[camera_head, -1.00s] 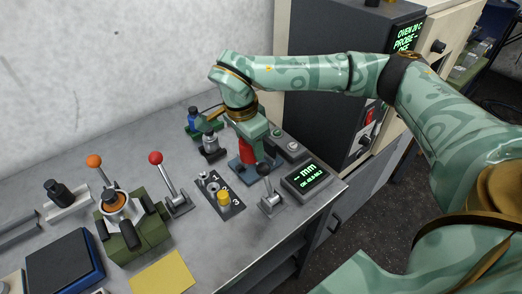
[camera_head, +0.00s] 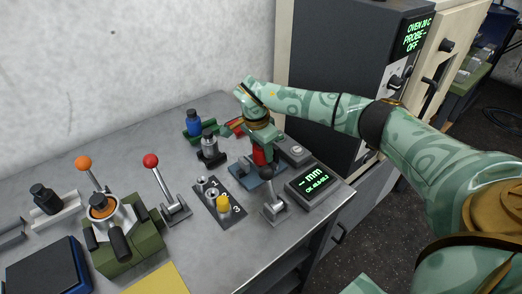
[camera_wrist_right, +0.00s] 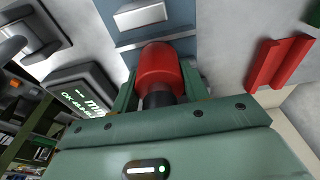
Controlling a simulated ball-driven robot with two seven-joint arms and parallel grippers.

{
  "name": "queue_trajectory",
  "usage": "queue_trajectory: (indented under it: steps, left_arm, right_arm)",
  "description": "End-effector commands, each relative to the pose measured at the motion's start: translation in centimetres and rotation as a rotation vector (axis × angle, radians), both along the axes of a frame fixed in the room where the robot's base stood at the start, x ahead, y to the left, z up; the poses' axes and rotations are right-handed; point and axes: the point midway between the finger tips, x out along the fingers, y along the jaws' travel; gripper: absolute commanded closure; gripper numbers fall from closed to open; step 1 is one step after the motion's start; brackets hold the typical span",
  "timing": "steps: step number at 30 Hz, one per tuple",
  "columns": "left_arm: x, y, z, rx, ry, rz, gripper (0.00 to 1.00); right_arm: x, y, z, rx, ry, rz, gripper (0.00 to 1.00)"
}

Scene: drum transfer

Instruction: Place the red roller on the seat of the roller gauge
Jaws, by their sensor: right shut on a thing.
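My right gripper (camera_head: 262,145) is shut on the red roller (camera_head: 262,157). In the right wrist view the roller (camera_wrist_right: 160,66) stands between the two fingers (camera_wrist_right: 160,92), with a dark end toward the palm. The roller is over the blue-grey base of the roller gauge (camera_head: 243,170), which also shows in the wrist view (camera_wrist_right: 190,15). I cannot tell whether the roller touches the seat, which is largely hidden. The gauge display (camera_head: 315,180) is right of the roller. My left gripper is not in view.
A red rack (camera_head: 236,125) and a blue roller (camera_head: 193,123) on a green stand are behind and left. A numbered plate (camera_head: 222,200) with a yellow piece is in front. A red-knobbed lever (camera_head: 152,162) stands left. A dark oven cabinet (camera_head: 335,85) is close behind right.

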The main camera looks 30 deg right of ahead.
Motion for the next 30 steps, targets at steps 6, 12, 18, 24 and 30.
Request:
queue_trajectory:
  steps: [6, 12, 18, 24, 30]
  left_arm:
    - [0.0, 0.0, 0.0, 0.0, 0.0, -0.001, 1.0]
    - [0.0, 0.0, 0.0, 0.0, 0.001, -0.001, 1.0]
    - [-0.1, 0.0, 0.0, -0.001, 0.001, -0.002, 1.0]
    - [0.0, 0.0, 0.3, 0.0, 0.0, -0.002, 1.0]
    - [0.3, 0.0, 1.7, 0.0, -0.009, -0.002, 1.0]
  right_arm:
    - [0.1, 0.0, 0.1, 0.0, -0.004, 0.0, 0.89]
    - [0.0, 0.0, -0.2, 0.0, -0.002, 0.0, 0.36]
    - [0.0, 0.0, -0.2, 0.0, -0.002, 0.0, 0.33]
    - [0.1, 0.1, 0.9, -0.001, -0.006, 0.001, 0.33]
    - [0.1, 0.7, 5.4, -0.001, -0.01, 0.002, 0.33]
